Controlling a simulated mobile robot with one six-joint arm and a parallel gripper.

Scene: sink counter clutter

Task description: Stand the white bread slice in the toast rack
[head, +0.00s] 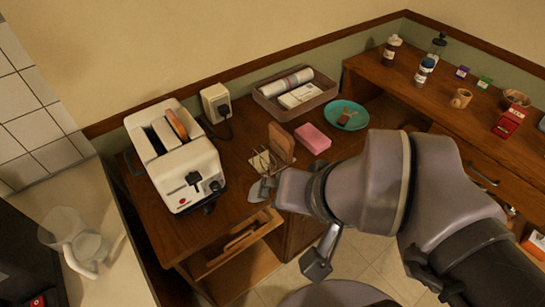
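The wire toast rack (262,163) stands on the wooden counter in the middle of the view, partly hidden by my gripper. A brown slice (281,143) stands upright at its far right side. The white toaster (178,172) is at the left. A brown-edged slice (178,125) sticks up from one slot, with a pale strip beside it; I cannot tell if that strip is the white bread slice. My gripper (260,190) is just in front of the rack, low over the counter's front edge. Its fingers are small and partly hidden, so I cannot see their gap or anything held.
A pink block (313,138) and a teal plate (346,115) with a brown piece lie right of the rack. A tray (294,98) stands behind. A wall socket (216,103) has a plugged cord. An open drawer (240,243) juts out below the counter.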

